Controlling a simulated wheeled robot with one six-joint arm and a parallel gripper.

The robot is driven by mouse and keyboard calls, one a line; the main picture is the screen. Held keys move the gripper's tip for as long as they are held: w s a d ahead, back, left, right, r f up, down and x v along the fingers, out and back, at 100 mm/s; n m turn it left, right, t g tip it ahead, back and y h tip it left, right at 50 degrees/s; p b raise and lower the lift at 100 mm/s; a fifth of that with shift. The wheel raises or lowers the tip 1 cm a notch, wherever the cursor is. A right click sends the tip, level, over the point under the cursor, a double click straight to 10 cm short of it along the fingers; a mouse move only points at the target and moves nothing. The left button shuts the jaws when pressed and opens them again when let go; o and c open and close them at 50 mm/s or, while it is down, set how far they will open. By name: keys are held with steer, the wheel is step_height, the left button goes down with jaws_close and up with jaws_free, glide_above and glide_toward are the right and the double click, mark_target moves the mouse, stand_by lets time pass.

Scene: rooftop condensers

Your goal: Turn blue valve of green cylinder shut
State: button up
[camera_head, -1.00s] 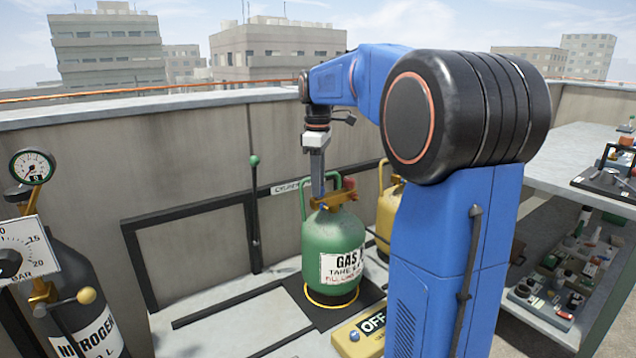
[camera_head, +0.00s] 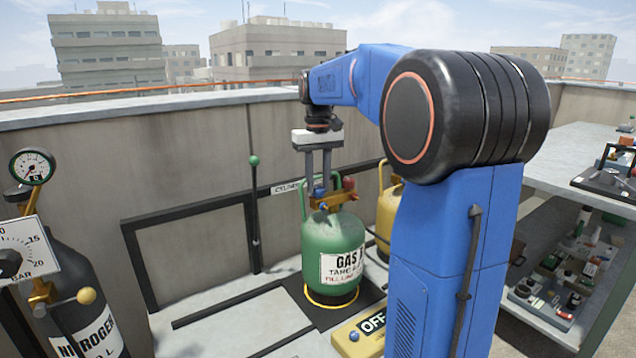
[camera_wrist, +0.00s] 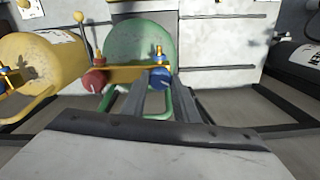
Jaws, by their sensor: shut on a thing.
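The green cylinder (camera_head: 334,240) stands upright on a dark mat with a yellow ring at its foot. Brass fittings, a red knob (camera_head: 349,184) and green guard handles are on its top. The blue valve (camera_wrist: 159,77) shows in the wrist view, with the red knob (camera_wrist: 95,80) to its left. My gripper (camera_head: 318,186) points straight down over the cylinder's top. Its two fingers (camera_wrist: 166,98) are around the blue valve and shut on it. In the head view the fingers partly hide the valve (camera_head: 319,192).
A yellow cylinder (camera_head: 388,222) stands close behind to the right. A dark nitrogen cylinder (camera_head: 80,290) with gauges stands at the left. A yellow OFF box (camera_head: 362,335) lies in front. A shelf bench (camera_head: 575,170) is at the right, and the parapet wall is behind.

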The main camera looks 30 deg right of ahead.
mark_target(318, 187)
steer(key=m, duration=1.2)
steer(key=shift+m, duration=0.3)
stand_by(0.4)
steer(key=o, duration=1.1)
steer(key=shift+c, duration=0.2)
steer(key=shift+r, duration=0.15)
step_height(318, 187, up, 17)
